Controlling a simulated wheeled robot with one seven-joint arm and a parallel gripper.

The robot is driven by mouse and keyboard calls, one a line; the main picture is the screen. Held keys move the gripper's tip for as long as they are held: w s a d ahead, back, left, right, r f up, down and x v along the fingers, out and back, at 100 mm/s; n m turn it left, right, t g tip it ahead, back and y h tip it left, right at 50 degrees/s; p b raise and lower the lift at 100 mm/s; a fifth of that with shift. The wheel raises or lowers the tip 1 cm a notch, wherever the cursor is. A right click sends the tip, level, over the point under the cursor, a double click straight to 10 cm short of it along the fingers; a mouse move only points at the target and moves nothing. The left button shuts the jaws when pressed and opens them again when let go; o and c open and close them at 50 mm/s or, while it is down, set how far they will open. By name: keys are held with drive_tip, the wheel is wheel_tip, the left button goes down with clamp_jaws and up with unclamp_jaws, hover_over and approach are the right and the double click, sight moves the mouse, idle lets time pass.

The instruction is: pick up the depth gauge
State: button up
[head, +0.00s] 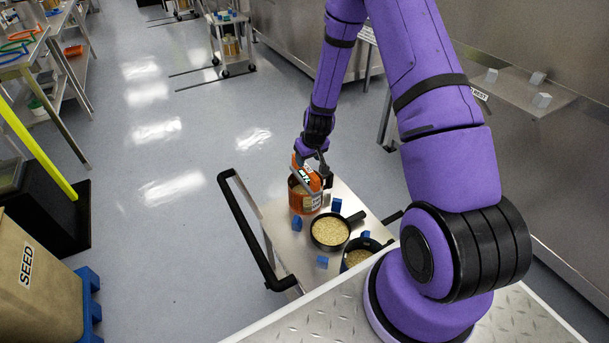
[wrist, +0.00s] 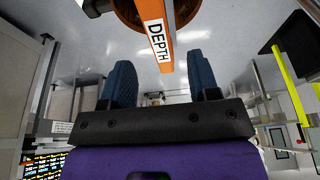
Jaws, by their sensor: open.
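The depth gauge (wrist: 165,55) is an orange bar with a white label reading DEPTH. In the wrist view it comes down from the top centre, and its lower end shows between my two fingertips, with a gap on each side. My gripper (wrist: 161,66) is open, with blue finger pads apart and nothing clamped. In the head view my gripper (head: 312,160) is over an orange-brown jar (head: 300,200) on a metal cart. Orange parts with lettering show at the jar's top, partly hidden by my gripper; I cannot tell there where the gauge ends.
The cart top (head: 285,243) also carries a black pan of grain (head: 331,232), a second dark pot of grain (head: 357,258) and several blue blocks. A black cart handle (head: 250,235) stands at left. A SEED bin (head: 35,280) is at far left. Open floor lies between.

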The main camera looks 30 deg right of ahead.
sight(306, 166)
drive_tip(key=shift+x, duration=3.95)
drive_tip(key=shift+f, duration=0.2)
clamp_jaws()
